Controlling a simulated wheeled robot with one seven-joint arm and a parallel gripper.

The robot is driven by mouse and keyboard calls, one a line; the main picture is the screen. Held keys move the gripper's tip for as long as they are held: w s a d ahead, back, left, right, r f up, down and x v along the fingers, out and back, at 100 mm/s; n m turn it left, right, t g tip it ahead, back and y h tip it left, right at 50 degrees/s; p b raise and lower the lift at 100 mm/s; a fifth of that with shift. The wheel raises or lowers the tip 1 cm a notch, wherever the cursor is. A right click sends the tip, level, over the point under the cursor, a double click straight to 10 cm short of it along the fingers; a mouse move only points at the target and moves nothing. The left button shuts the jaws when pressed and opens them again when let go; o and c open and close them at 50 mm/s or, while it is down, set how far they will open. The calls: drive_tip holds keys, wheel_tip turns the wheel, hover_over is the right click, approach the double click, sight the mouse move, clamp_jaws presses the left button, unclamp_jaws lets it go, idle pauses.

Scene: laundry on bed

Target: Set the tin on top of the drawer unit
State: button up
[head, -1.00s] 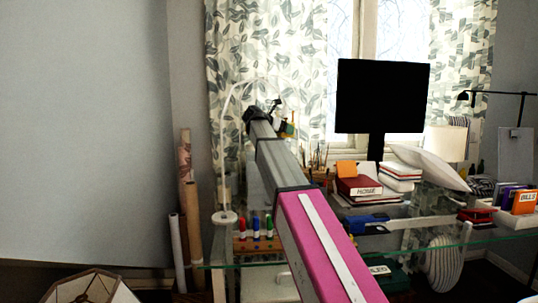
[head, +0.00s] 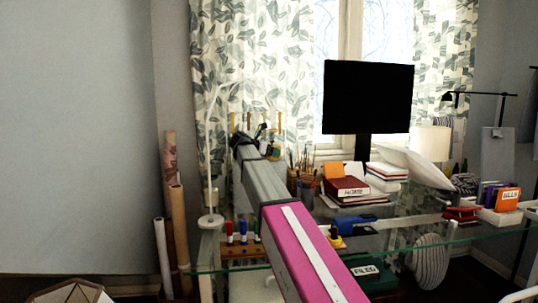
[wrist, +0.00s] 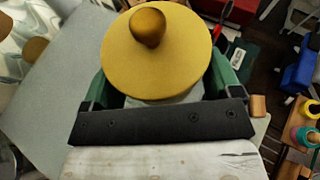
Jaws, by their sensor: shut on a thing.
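The tin (wrist: 155,60) fills the top middle of the wrist view, with a round mustard-yellow lid and a dark gold knob. My gripper (wrist: 160,85) is shut on it, with green fingers on its left and right sides. The lid hides most of its body. In the head view, my gripper (head: 262,145) is at the far end of my arm, over the back of the desk, small and partly hidden by the arm. I cannot make out the tin clearly there. I cannot identify the drawer unit with certainty; a pale grey flat surface (wrist: 60,85) lies left of the tin in the wrist view.
A glass desk (head: 455,240) spans the lower right. It carries a monitor (head: 368,97), a red book (head: 345,188), a marker rack (head: 240,250) and a blue tool (head: 355,222). A white lamp stand (head: 210,190) and cardboard tubes (head: 176,235) stand at left. The left wall is bare.

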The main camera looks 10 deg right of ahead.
drive_tip(key=shift+f, duration=0.15)
drive_tip(key=o, duration=1)
drive_tip(key=shift+f, duration=0.1)
drive_tip(key=v, duration=1.2)
